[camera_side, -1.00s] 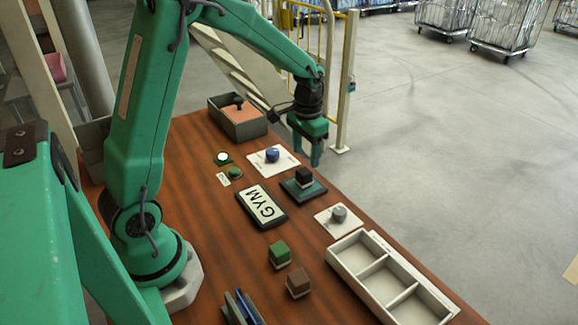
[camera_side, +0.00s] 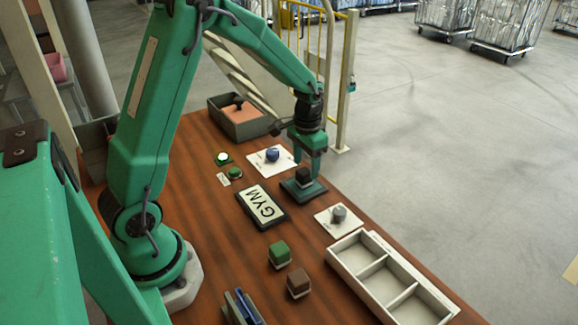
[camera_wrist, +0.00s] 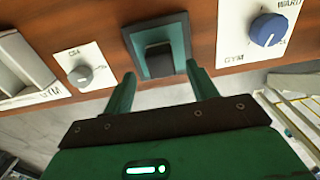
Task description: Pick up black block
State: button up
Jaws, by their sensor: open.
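The black block (camera_side: 303,174) sits on a dark green square pad (camera_side: 312,190) near the table's far right edge. It also shows in the wrist view (camera_wrist: 158,58), ahead of and between the fingers. My gripper (camera_side: 309,168) is open, with its green fingers beside or just above the block in the side view. In the wrist view my gripper (camera_wrist: 160,82) has its two fingertips apart, with the block's near end close to the gap. I cannot tell whether a finger touches the block.
A blue knob (camera_side: 272,155) and a grey knob (camera_side: 339,214) on white plates flank the pad. A GYM sign (camera_side: 262,207), a green block (camera_side: 279,254), a brown block (camera_side: 299,282), a white three-part tray (camera_side: 345,248) and a grey box (camera_side: 238,122) stand on the table.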

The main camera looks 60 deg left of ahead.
aim_at(306, 170)
jog(key=shift+a+f, duration=0.1)
jog(key=shift+f, duration=1.95)
jog(key=c, duration=1.1)
jog(key=shift+w+r, duration=0.1)
jog(key=shift+c, duration=0.2)
jog(key=shift+r, duration=0.75)
jog(key=r, duration=0.1)
jog(key=d+r, duration=0.1)
jog(key=r, duration=0.1)
jog(key=shift+s+r, duration=0.1)
jog(key=shift+s, duration=0.1)
jog(key=s+d+r, duration=0.3)
jog(key=d+r, duration=0.3)
jog(key=d, duration=0.4)
jog(key=shift+s, duration=0.35)
